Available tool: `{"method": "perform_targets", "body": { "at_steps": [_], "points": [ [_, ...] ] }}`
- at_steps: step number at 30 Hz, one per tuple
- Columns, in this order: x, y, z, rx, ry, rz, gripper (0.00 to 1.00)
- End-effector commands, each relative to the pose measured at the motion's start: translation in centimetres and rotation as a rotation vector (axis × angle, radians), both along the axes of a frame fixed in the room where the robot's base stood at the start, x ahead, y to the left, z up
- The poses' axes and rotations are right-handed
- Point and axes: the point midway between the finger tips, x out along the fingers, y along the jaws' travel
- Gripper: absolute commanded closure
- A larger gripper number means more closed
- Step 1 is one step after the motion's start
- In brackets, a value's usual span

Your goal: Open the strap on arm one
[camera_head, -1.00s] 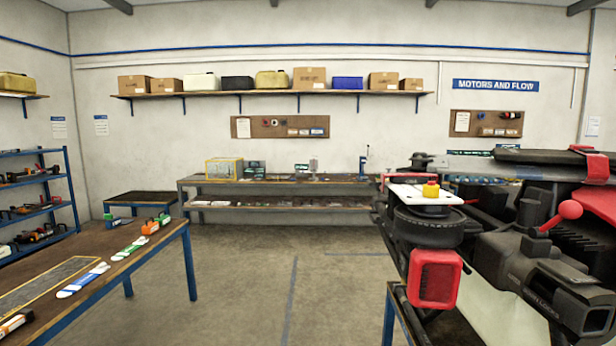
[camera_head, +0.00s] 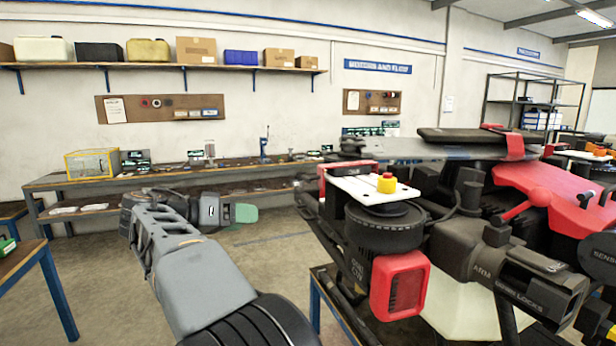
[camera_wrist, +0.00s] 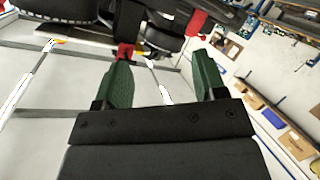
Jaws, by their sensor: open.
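The spray drone (camera_head: 470,225) fills the right of the head view, with dark folded arms and red parts. A red strap (camera_head: 515,145) wraps a dark arm near its top, and a red band (camera_head: 345,165) shows by the white plate. I cannot tell which arm is arm one. My gripper (camera_head: 243,212) has green fingers and is left of the drone, apart from it. In the wrist view my gripper (camera_wrist: 163,62) is open with nothing between its fingers. A red piece (camera_wrist: 125,50) on a dark part shows beyond the left finger; I cannot tell if it is a strap.
A red block (camera_head: 400,285) and a yellow knob (camera_head: 386,183) on the white plate stick out on the drone's near side. A long workbench (camera_head: 160,178) runs along the back wall. Open floor (camera_head: 265,245) lies between my gripper and the bench.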

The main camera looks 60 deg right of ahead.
Motion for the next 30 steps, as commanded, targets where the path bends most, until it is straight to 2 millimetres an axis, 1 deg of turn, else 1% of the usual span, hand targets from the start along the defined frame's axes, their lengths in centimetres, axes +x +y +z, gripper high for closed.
{"method": "perform_targets", "body": {
  "at_steps": [1, 3, 6, 9, 14, 24, 30],
  "points": [
    [0.0, -0.9, 1.7, -0.097, -0.039, -0.076, 0.35],
    [-0.2, -1.5, 3.7, -0.217, -0.092, -0.158, 0.35],
    [-0.5, -2.1, 5.6, -0.341, -0.145, -0.237, 0.35],
    [-1.0, -2.7, 6.5, -0.407, -0.173, -0.278, 0.35],
    [-2.5, -4.5, 7.0, -0.431, -0.183, -0.293, 0.35],
    [-6.4, -9.7, 7.0, -0.427, -0.18, -0.291, 0.35],
    [-8.0, -11.9, 6.9, -0.427, -0.182, -0.29, 0.35]
  ]
}}
